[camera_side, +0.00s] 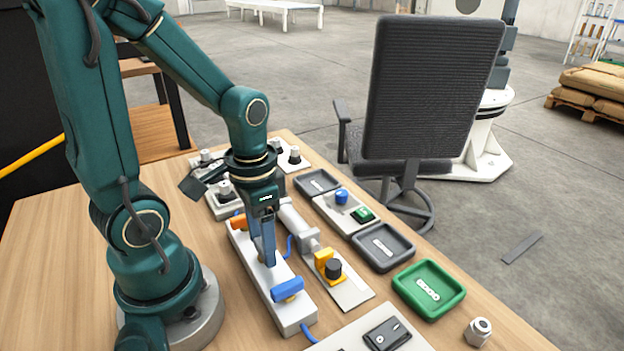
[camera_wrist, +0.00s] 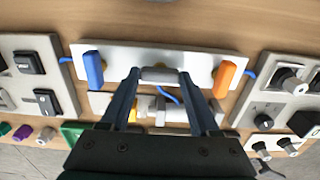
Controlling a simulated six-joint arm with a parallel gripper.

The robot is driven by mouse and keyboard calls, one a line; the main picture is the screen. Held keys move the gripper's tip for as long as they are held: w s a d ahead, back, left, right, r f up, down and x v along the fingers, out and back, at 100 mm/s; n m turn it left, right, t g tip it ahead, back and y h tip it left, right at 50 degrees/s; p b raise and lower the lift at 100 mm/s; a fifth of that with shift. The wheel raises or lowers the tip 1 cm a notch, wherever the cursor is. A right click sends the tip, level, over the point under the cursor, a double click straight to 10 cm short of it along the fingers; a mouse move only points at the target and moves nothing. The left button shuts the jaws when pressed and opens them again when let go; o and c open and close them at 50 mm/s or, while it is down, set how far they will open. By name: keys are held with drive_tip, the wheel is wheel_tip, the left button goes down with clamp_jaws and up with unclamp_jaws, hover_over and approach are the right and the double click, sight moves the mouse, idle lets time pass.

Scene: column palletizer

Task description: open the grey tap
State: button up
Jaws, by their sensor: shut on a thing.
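A long white manifold block (camera_side: 250,262) lies on the table and also shows in the wrist view (camera_wrist: 205,62). It carries a blue tap (camera_side: 287,289) at one end, an orange tap (camera_side: 238,222) at the other, and a grey tap (camera_wrist: 160,75) between them. My gripper (camera_side: 268,260) points down at the middle of the block. In the wrist view its fingers (camera_wrist: 159,76) are shut on the two ends of the grey handle. The grey handle lies along the block, while the blue and orange handles lie across it. In the side view my fingers hide the grey tap.
A grey cylinder fitting and a yellow valve with a black knob (camera_side: 333,267) stand close beside the block. Switch panels (camera_wrist: 35,75) lie off its ends. A green tray (camera_side: 452,305) and dark trays (camera_side: 380,262) line the table edge. Blue hoses leave the block.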

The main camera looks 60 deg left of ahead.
drive_tip(key=o, duration=1.4)
drive_tip(key=shift+c, duration=0.2)
drive_tip(key=shift+w+r, duration=0.1)
drive_tip(key=shift+r, duration=2.45)
drive_tip(key=shift+d+r, duration=0.15)
drive_tip(key=d+r+t, duration=0.4)
drive_tip(key=r+t, duration=0.1)
drive_tip(key=shift+d+r+t, duration=0.15)
drive_tip(key=shift+d+t, duration=0.15)
drive_tip(key=shift+d, duration=0.1)
